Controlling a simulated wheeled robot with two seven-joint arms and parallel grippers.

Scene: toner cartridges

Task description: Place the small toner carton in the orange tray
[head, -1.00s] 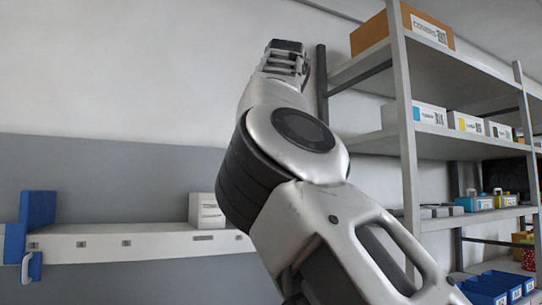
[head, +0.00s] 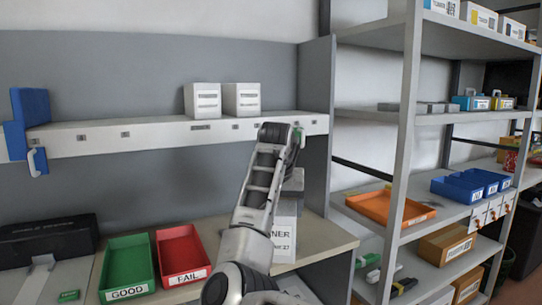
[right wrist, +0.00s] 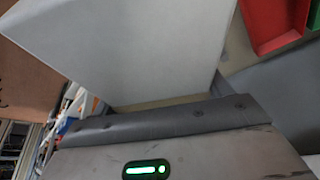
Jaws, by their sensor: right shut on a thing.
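A white carton (head: 284,240) with black print ending in "NER" hangs below my right gripper (head: 292,187), partly hidden by my right arm. The right gripper is shut on it; the fingertips are mostly hidden. In the right wrist view the carton (right wrist: 125,50) shows as a large pale face in front of the gripper's grey body. The orange tray (head: 418,217) sits on a middle level of the rack at the right, apart from the carton, and its visible inside looks empty. My left gripper is not in view.
Two white cartons (head: 202,101) stand on the wall shelf (head: 100,142). A green GOOD tray (head: 126,293) and red FAIL tray (head: 182,278) lie on the bench.

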